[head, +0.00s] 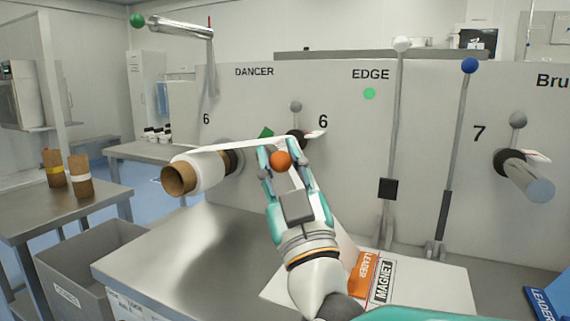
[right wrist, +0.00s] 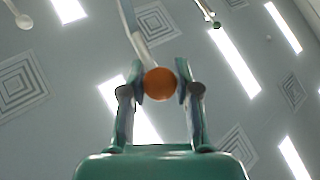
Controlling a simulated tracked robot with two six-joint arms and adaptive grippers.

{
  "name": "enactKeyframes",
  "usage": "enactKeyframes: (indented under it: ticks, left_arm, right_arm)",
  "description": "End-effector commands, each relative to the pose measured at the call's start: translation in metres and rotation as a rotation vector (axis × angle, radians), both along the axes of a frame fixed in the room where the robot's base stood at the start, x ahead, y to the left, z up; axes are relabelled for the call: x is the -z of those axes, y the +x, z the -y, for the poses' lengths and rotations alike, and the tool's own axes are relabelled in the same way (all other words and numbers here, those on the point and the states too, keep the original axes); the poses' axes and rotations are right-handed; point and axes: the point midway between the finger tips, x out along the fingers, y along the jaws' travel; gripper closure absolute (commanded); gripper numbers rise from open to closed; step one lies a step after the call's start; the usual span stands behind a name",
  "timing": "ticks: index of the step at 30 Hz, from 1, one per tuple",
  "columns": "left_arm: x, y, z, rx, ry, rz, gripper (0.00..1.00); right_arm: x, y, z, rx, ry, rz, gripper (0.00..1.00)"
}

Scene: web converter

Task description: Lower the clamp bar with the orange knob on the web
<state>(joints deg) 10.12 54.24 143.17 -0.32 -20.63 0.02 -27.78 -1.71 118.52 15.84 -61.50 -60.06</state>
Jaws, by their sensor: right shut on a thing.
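My right gripper (head: 280,156) reaches up in the middle of the head view, with its fingers shut on the orange knob (head: 281,159). In the right wrist view the orange knob (right wrist: 160,84) sits between the two fingertips of the gripper (right wrist: 161,82). A pale grey bar (right wrist: 142,45) runs up and away from the knob there; I take it for the clamp bar. In the head view the bar is mostly hidden by my gripper. The white web (head: 240,144) stretches from the roll (head: 200,172) to just behind my fingertips. My left gripper is not in view.
Levers with a white knob (head: 402,44) and a blue knob (head: 470,65) stand upright to the right. A bar with a green knob (head: 137,20) is at upper left. A steel table (head: 190,250) and an orange leader card (head: 364,272) lie below.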

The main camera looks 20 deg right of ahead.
Motion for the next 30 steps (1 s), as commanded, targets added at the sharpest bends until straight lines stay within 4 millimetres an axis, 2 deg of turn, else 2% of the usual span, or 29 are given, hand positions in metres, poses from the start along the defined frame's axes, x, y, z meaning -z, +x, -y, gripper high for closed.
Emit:
enactKeyframes:
  ticks: [11,12,16,26,30]
  left_arm:
    - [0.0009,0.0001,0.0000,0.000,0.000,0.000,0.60]
    - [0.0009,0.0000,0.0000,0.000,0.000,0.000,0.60]
    - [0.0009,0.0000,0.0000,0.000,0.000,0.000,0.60]
    - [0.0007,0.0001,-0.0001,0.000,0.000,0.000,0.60]
    - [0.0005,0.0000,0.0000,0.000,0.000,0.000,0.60]
  right_arm:
    - [-0.0002,-0.0006,-0.0002,0.001,0.000,0.003,1.00]
    - [-0.0002,-0.0005,-0.0002,0.001,0.000,0.003,0.66]
    - [-0.0002,-0.0005,-0.0003,0.001,0.000,0.003,0.44]
    - [0.0002,-0.0010,-0.0004,0.001,0.000,0.004,0.43]
    - [0.0045,-0.0073,-0.0007,0.000,0.000,0.003,0.43]
